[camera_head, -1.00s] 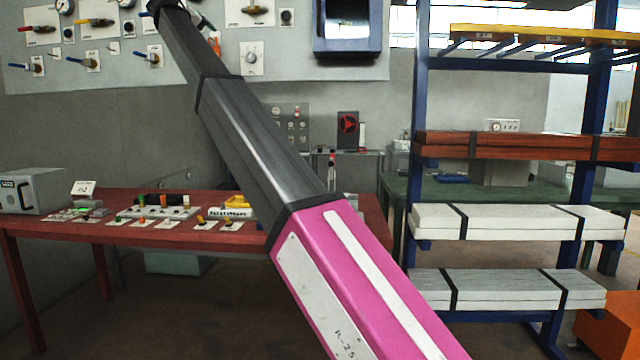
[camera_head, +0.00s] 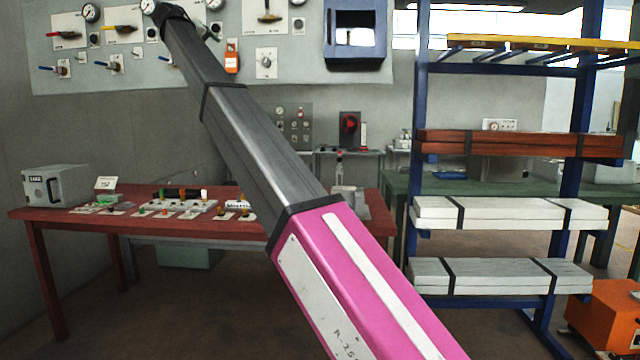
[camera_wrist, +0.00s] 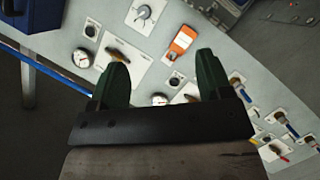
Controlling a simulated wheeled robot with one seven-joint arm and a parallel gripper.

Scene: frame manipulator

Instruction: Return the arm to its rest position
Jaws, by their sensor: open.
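My gripper (camera_wrist: 161,78) shows in the wrist view with its two dark green fingers spread apart and nothing between them. It faces the grey wall panel (camera_wrist: 225,65), which carries valves, gauges and an orange tag (camera_wrist: 182,41). In the head view my arm reaches up and left toward the same panel (camera_head: 300,75), its far end overlapping the panel's upper part. The fingers themselves are not clear in the head view. I cannot tell the distance between the fingers and the panel.
A red table (camera_head: 190,232) with a grey box (camera_head: 57,186) and small parts stands below the panel. A blue-framed rack (camera_head: 426,110) with stacked boards stands right. An orange box (camera_head: 606,316) sits on the floor. Open floor lies in front of the table.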

